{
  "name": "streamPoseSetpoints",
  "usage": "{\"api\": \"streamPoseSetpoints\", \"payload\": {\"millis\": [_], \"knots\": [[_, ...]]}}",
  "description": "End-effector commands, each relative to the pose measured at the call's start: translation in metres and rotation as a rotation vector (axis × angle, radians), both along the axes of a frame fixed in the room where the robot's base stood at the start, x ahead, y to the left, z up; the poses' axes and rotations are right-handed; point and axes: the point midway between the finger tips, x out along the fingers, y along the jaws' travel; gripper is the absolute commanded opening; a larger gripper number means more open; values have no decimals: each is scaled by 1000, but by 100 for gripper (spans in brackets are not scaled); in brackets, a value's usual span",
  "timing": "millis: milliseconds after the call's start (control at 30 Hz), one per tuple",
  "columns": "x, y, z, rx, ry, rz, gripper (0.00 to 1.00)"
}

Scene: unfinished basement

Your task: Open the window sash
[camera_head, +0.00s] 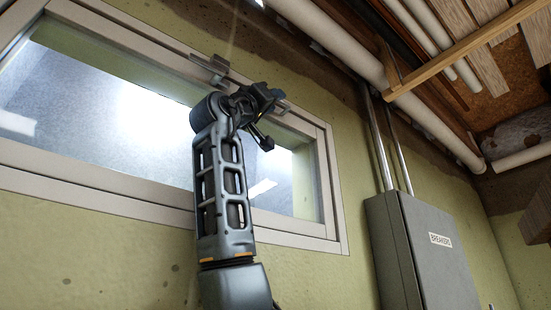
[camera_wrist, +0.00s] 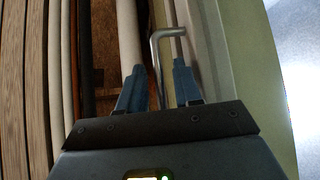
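The window (camera_head: 110,110) is wide and low, with a pale frame, high on the green wall in the head view. Its sash looks flush with the frame. Grey metal hardware shows at the top of the sash, left of my gripper (camera_head: 268,103); my arm hides part of it. In the wrist view a bent metal handle (camera_wrist: 157,65) runs between the two blue fingers of my gripper (camera_wrist: 158,75). The fingers are apart, with a gap on each side of the handle. I cannot tell how deep it sits between them.
A grey breaker box (camera_head: 425,250) with conduits is on the wall to the right. A white pipe (camera_head: 335,40) and wooden joists (camera_head: 470,40) run overhead, close above the window. The wall below the window is bare.

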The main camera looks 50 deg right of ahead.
Motion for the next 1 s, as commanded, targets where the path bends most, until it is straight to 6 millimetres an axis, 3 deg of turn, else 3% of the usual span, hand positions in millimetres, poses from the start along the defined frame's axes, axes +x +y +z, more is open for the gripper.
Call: {"api": "streamPoseSetpoints", "payload": {"millis": [133,433,800,1000], "knots": [[-1,-13,14,0,0,0,34],[-1,-16,15,-1,0,2,34],[-1,-15,15,-1,0,2,0],[-1,-15,15,-1,0,2,0]]}}
